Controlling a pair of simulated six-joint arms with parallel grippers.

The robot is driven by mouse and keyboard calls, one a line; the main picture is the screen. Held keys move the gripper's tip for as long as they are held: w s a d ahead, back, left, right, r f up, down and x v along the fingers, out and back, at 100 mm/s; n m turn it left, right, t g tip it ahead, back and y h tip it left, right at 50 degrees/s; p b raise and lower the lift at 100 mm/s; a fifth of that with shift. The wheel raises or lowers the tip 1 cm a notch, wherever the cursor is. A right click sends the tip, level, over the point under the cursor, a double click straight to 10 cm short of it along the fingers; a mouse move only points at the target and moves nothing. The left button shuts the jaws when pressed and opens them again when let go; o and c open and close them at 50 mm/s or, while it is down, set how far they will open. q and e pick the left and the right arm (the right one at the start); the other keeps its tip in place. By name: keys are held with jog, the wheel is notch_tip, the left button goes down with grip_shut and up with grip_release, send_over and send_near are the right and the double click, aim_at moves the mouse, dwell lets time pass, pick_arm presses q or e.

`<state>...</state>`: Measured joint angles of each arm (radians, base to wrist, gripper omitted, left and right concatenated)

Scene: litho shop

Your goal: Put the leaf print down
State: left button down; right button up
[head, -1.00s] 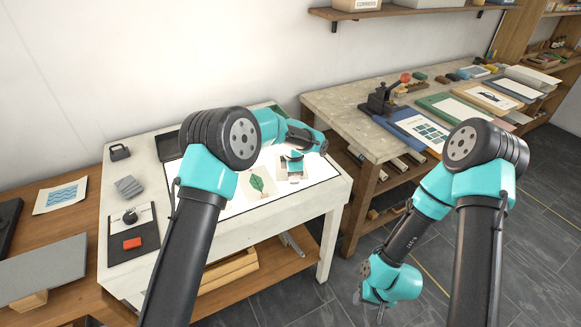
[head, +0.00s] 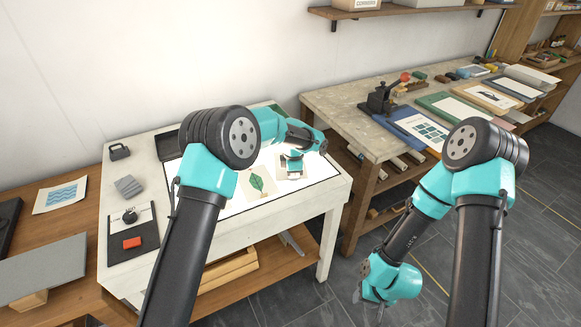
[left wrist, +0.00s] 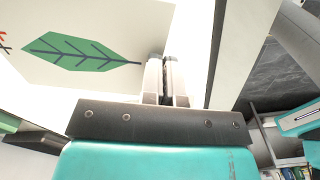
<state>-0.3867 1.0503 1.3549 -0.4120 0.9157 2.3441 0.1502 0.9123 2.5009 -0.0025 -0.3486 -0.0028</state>
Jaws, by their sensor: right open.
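The leaf print (head: 257,184), a pale sheet with a green leaf, lies on the bright light table (head: 318,192) in the head view. It fills the upper left of the left wrist view (left wrist: 110,22), its stem pointing at the fingers. My left gripper (head: 291,172) is low over the light table, right of the leaf. Its fingers (left wrist: 167,72) stand close together by the sheet's edge; whether they pinch it or are just apart from it cannot be told. My right gripper (head: 369,305) is open and empty, low over the floor beside the table.
A workbench (head: 340,110) with a press (head: 380,99) and prints stands to the right.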

pick_arm(q)
jog(key=shift+r, duration=1.75)
jog(key=s+r, duration=0.1)
jog(key=s, duration=1.5)
jog(key=shift+r, duration=0.25)
jog(key=shift+a, duration=0.1)
jog(key=w+a+m, duration=0.1)
jog(key=a+m, duration=0.2)
jog(key=w+a+r+m, duration=0.1)
jog(key=a+m, duration=0.5)
jog(key=m, duration=0.1)
jog(key=shift+w+a+r, duration=0.2)
jog(key=shift+w+r, duration=0.05)
jog(key=shift+w, duration=0.15)
jog(key=w+a+r+m, duration=0.1)
jog(key=a+m, duration=1)
jog(key=m, duration=0.1)
jog(key=shift+a+r+m, duration=0.25)
jog(key=shift+a+m, duration=0.05)
